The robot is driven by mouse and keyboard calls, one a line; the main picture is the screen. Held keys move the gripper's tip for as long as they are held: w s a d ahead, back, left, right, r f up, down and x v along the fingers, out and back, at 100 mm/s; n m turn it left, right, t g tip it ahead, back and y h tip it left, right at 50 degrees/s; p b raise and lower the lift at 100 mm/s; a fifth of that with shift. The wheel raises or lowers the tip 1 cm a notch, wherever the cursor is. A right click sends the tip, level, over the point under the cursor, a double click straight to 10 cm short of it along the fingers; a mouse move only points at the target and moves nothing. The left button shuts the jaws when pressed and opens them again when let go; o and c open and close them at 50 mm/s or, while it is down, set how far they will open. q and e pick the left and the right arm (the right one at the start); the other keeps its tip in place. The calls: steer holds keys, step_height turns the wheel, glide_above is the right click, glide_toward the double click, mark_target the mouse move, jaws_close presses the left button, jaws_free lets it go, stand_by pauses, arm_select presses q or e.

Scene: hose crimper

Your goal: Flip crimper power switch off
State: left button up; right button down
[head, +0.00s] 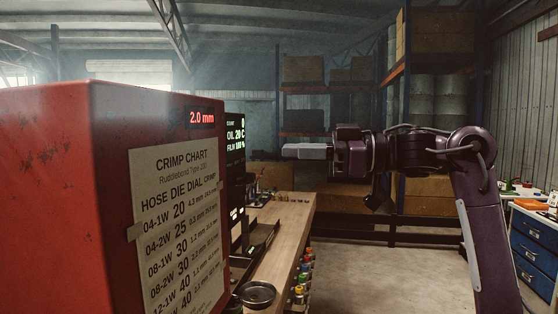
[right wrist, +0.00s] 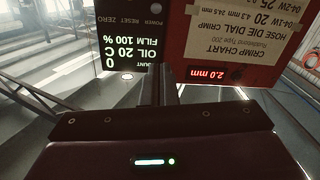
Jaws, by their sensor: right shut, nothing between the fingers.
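The crimper (head: 110,200) is a large scuffed red box filling the left of the head view. A black panel (head: 235,165) with a lit readout stands at its right side, seen edge-on. In the right wrist view the black panel (right wrist: 125,45) appears upside down, with ZERO, RESET and POWER labels (right wrist: 154,22) near the top edge. The position of the power switch cannot be read clearly. My right gripper (head: 290,151) is shut and empty, pointing left toward the panel with a gap between. Its fingers (right wrist: 157,88) show in the wrist view. My left gripper is out of view.
A crimp chart (head: 175,225) and a red 2.0 mm display (head: 201,118) are on the crimper. A wooden bench (head: 290,215) runs behind, with a round metal dish (head: 257,293) and several coloured items along its edge. A blue drawer cabinet (head: 532,250) stands at right.

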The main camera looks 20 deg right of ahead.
mark_target(226, 147)
steer(key=p+x, duration=0.3)
steer(key=x, duration=0.6)
steer(key=shift+r, duration=0.2)
steer(key=f, duration=0.1)
steer(key=d+f+p, duration=0.1)
steer(key=f, duration=0.1)
steer(key=shift+d+f, duration=0.3)
steer(key=shift+f, duration=0.3)
steer(key=shift+a, duration=0.1)
